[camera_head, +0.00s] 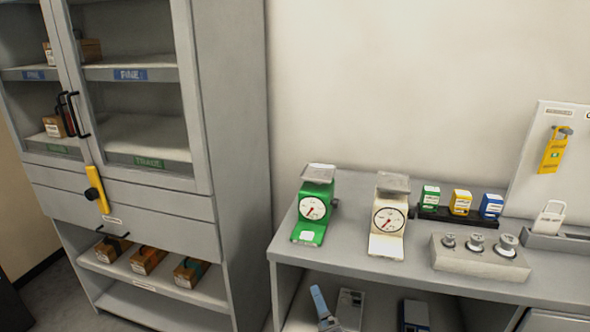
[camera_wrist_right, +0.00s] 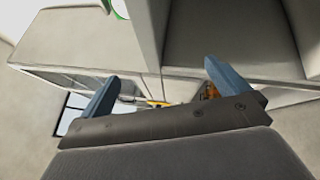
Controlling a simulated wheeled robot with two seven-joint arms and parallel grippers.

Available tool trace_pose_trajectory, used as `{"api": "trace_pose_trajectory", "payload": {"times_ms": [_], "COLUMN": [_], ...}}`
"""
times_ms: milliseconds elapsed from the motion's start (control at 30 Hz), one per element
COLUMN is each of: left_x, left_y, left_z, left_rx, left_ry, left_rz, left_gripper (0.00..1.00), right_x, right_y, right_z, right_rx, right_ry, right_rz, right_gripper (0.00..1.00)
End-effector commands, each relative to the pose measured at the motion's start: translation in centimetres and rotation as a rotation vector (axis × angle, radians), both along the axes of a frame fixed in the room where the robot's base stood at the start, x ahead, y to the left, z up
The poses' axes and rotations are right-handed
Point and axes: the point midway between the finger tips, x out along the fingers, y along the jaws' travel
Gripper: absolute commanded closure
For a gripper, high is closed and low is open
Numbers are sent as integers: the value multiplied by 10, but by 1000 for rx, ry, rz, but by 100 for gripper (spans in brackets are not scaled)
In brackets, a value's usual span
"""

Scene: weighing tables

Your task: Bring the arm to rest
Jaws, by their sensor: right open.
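My right gripper (camera_wrist_right: 162,72) is open in the right wrist view, with its two blue fingers wide apart. Nothing is seen between the fingertips but background. A slanted blue part (camera_head: 319,301) at the bottom edge of the head view looks like one of its fingers, in front of the table's lower space. The rest of that arm is out of the head view. My left gripper is in neither view.
A grey cabinet (camera_head: 232,130) stands left of the grey table (camera_head: 345,256). The table bears a green scale (camera_head: 313,208), a white scale (camera_head: 387,219), several small boxes and a weight block (camera_head: 475,263).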

Motion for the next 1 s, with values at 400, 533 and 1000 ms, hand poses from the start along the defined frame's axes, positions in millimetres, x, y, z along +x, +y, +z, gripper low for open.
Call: {"api": "trace_pose_trajectory", "payload": {"times_ms": [400,533,1000], "left_x": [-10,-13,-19], "left_y": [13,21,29], "left_z": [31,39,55], "left_rx": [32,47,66], "left_ry": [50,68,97], "left_rz": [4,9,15], "left_gripper": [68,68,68], "right_x": [-109,-171,-298], "right_y": [-84,-88,-76], "right_z": [-117,-146,-166], "right_rx": [875,1093,1376], "right_ry": [839,1090,1533], "right_rz": [-521,-709,-1090], "right_gripper": [0,0,0]}}
